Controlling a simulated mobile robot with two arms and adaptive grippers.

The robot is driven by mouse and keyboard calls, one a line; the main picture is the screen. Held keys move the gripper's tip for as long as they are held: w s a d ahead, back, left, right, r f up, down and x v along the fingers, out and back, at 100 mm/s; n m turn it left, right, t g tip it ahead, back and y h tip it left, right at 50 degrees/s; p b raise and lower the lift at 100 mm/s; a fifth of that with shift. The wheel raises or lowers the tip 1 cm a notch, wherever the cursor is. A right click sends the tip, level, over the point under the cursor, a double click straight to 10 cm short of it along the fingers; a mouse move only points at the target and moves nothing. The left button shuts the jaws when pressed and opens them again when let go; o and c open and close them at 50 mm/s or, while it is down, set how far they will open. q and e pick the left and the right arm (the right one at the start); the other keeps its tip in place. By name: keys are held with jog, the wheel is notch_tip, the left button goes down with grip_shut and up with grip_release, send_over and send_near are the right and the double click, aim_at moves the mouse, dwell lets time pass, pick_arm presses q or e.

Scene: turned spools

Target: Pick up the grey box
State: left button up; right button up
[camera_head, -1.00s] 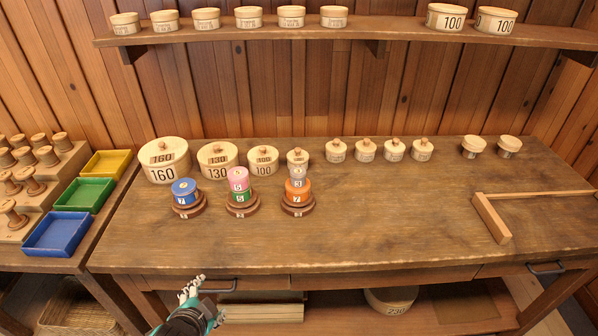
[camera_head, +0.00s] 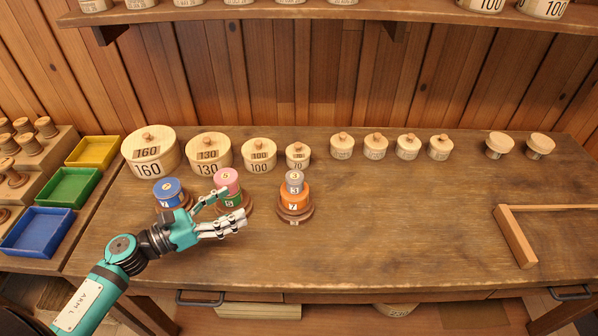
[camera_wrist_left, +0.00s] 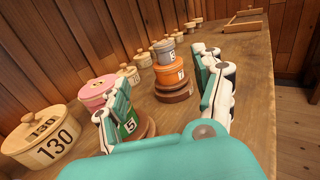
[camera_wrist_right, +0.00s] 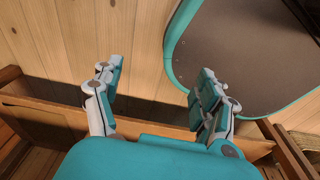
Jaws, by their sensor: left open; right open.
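The grey box (camera_head: 294,182), marked 3, sits on top of an orange box (camera_head: 295,198) marked 7, which stands on a round brown base. In the left wrist view the grey box (camera_wrist_left: 164,51) stands ahead, between the fingers, above the orange box (camera_wrist_left: 170,72). My left gripper (camera_head: 232,209) is open and empty, left of the grey box and apart from it, in front of the pink and green stack. My right gripper (camera_wrist_right: 158,85) is open and empty; it shows only in the right wrist view, away from the boxes.
A pink box (camera_head: 227,181) on a green box (camera_head: 232,201) stands close behind my left fingers. A blue box (camera_head: 168,190) stands further left. Lidded round boxes (camera_head: 259,155) line the back. The table (camera_head: 400,220) is clear to the right, up to a wooden frame (camera_head: 515,237).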

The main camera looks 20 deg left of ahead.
pick_arm(q)
jog(key=p, duration=0.5)
send_near(294, 176)
jog(key=x, duration=0.5)
jog(key=shift+m, duration=0.3)
jog(key=p+x, duration=0.2)
jog(key=x, duration=0.3)
jog(key=shift+p, duration=0.3)
jog(key=shift+w+d, duration=0.1)
jog(key=c, duration=1.1)
pick_arm(e)
notch_tip(294, 176, up, 8)
jog(key=s, duration=0.2)
jog(key=shift+s+d+f, duration=0.15)
jog(key=shift+s+f, duration=0.1)
pick_arm(q)
jog(key=shift+c, duration=0.6)
